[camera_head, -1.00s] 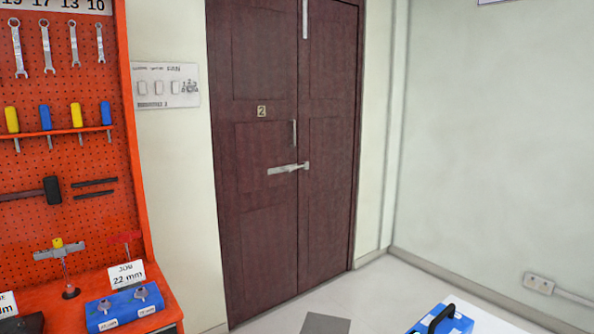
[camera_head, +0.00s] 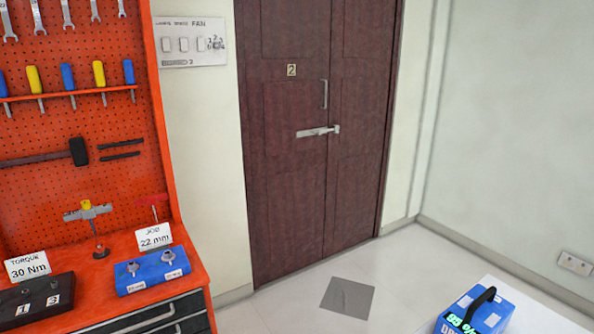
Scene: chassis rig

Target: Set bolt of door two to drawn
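Door two (camera_head: 297,170) is a dark brown double door with a small "2" plate (camera_head: 291,70). A silver bolt (camera_head: 318,131) lies horizontally across the door near the seam between its leaves, its right end at or over the seam. Whether it is engaged is too small to tell. A vertical silver handle (camera_head: 324,94) sits just above it. Neither of my grippers is in view.
An orange tool bench (camera_head: 120,245) with a pegboard stands at the left, holding a blue socket block (camera_head: 150,270). A blue box with a black handle (camera_head: 478,312) sits on a white surface at the lower right. A grey floor plate (camera_head: 347,298) lies before the door. The floor between is clear.

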